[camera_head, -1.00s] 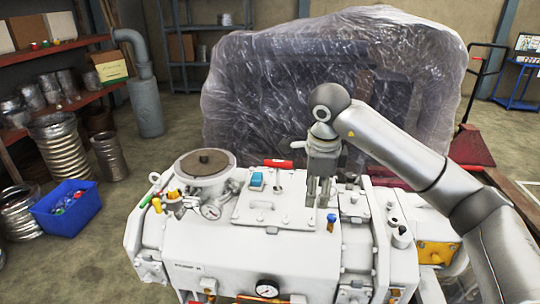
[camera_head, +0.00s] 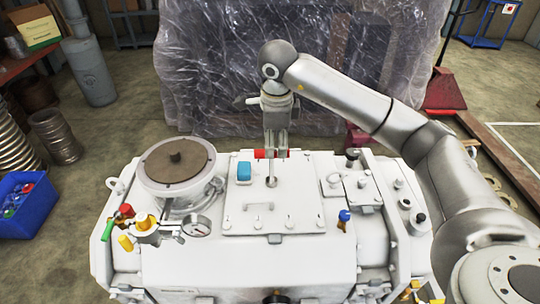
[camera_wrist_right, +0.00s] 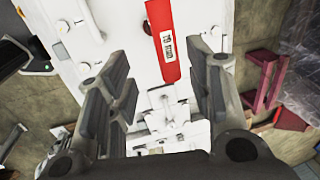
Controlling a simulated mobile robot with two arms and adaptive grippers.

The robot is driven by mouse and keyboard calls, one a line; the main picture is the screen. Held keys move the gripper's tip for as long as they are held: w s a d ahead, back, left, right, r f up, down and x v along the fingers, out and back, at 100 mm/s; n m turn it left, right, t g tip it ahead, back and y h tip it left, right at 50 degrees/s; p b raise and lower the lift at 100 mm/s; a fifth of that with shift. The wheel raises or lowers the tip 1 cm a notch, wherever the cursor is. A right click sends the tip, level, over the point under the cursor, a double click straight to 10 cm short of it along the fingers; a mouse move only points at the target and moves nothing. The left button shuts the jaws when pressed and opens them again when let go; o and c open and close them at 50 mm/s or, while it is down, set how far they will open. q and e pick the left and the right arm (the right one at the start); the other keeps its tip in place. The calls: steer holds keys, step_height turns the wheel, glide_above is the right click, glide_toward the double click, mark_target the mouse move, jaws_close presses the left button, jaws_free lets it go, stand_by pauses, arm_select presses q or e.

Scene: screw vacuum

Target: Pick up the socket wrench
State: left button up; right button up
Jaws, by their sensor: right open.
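A red handle (camera_head: 283,153), which I take to be part of the socket wrench, lies crosswise at the back of the white machine's top plate. A grey metal shaft (camera_head: 271,181) stands just in front of it; whether the two join is hidden. My right gripper (camera_head: 275,151) points down, open and empty, and covers part of the handle in the head view. In the right wrist view the red handle (camera_wrist_right: 162,42), with a white label, appears beyond and between the open fingers (camera_wrist_right: 165,85), not touching them. My left gripper is out of view.
The white machine (camera_head: 200,255) carries a round brown-topped port (camera_head: 175,160), a blue block (camera_head: 244,171), a gauge (camera_head: 197,226) and blue-topped (camera_head: 344,216) and yellow fittings (camera_head: 146,224). A plastic-wrapped object (camera_head: 215,75) stands close behind.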

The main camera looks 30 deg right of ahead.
steer(key=shift+w+d+f, duration=0.1)
steer(key=shift+f, duration=0.6)
steer(key=p, duration=0.2)
glide_above(272, 168)
steer(key=f, duration=0.4)
steer(key=shift+w+d, duration=0.25)
steer(key=shift+f, duration=0.55)
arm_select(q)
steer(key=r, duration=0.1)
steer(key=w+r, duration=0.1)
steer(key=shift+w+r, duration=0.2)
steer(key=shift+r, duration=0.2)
arm_select(e)
jaws_close()
